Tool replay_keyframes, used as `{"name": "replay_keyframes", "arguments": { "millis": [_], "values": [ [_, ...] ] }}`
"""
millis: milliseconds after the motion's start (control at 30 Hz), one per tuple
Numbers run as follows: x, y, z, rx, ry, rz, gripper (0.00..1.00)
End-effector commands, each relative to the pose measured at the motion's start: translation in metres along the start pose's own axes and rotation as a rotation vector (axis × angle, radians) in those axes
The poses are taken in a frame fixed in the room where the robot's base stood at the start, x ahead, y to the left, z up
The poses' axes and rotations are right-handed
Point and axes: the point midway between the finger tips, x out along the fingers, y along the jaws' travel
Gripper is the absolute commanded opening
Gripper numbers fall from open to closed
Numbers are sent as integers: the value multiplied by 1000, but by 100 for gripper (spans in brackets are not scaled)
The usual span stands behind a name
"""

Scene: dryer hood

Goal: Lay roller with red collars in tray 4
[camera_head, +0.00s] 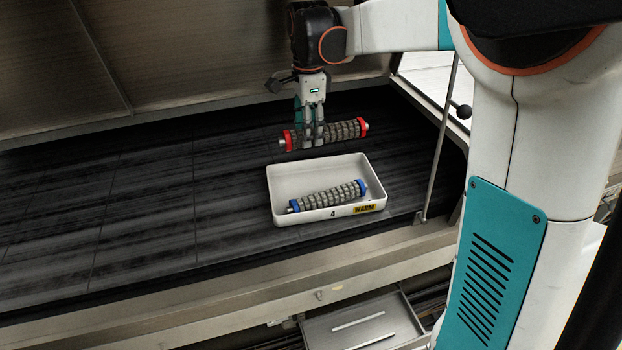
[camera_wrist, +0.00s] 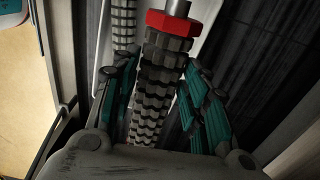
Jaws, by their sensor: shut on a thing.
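The roller with red collars (camera_head: 343,131) is grey and ribbed, with a metal shaft end. My gripper (camera_head: 313,142) is shut on it near its left part and holds it roughly level, above and behind the tray. In the wrist view the roller (camera_wrist: 164,75) runs between the two fingers of my gripper (camera_wrist: 160,90), with one red collar at the top; its other end is hidden. Tray 4 (camera_head: 283,221) is white, with a "4" and a yellow "WARM" label on its front. A roller with blue collars (camera_head: 328,197) lies along the front of the tray.
The tray stands on a dark slatted surface (camera_head: 130,210) with wide free room to its left. A metal front rail (camera_head: 200,290) runs below. A metal hood wall (camera_head: 180,50) rises behind.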

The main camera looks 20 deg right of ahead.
Motion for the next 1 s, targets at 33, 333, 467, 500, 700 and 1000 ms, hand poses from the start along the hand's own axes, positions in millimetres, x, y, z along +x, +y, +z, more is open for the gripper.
{"name": "replay_keyframes", "arguments": {
  "millis": [33, 333, 467, 500, 700, 1000],
  "values": [
    [16, 0, 0, 0, 0, 0, 3],
    [86, 0, 0, -2, 0, 0, 3],
    [104, 0, 0, -2, 0, 0, 3],
    [108, 0, 0, -2, 0, 0, 3],
    [118, 0, 0, -2, 0, 0, 3],
    [154, 0, 0, -2, 0, 0, 3]
  ]
}}
